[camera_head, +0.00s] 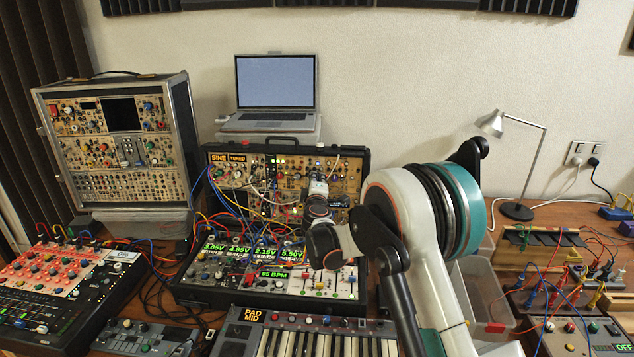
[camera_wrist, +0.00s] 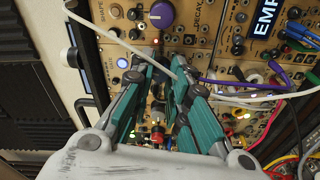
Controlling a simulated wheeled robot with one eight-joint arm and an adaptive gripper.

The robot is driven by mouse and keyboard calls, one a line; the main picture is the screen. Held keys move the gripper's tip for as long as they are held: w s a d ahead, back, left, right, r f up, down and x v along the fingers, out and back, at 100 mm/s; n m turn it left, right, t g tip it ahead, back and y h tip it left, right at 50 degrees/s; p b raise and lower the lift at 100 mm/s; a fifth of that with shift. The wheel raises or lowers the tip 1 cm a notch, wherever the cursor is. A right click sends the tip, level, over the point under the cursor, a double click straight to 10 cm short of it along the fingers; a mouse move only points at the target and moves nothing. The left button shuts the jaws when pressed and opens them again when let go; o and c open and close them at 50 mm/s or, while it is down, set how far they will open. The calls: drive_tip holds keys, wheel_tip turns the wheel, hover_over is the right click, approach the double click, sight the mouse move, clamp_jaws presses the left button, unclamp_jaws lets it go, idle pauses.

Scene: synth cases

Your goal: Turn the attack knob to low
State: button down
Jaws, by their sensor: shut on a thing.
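My gripper (camera_wrist: 163,72) reaches the wood-coloured panel (camera_wrist: 228,72) of the open synth case. It also shows in the camera_head view (camera_head: 318,188), in front of the case's upper panel. Its teal fingers are closed on a small knob there, mostly hidden between the fingertips. This fits the attack knob, but I cannot read its label or see its pointer. A white cable (camera_wrist: 110,38) crosses in front of the fingers. A large purple knob (camera_wrist: 161,14) is just above the fingertips, with the word DECAY to its right.
Patch cables (camera_head: 232,198) hang in front of the case on the left. A keyboard (camera_head: 310,343) lies in front. A laptop (camera_head: 275,85) stands behind. A black and red mixer (camera_head: 60,290) is at left. A lamp (camera_head: 517,208) and a clear bin (camera_head: 485,295) are at right.

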drive_tip(key=shift+n, duration=1.1)
drive_tip(key=shift+a, duration=0.1)
drive_tip(key=c, duration=1.5)
unclamp_jaws()
drive_tip(key=shift+s, duration=0.15)
drive_tip(key=s, duration=0.7)
drive_tip(key=s+d, duration=0.1)
drive_tip(key=s, duration=0.3)
drive_tip(key=shift+s+r, duration=0.35)
drive_tip(key=shift+r, duration=0.05)
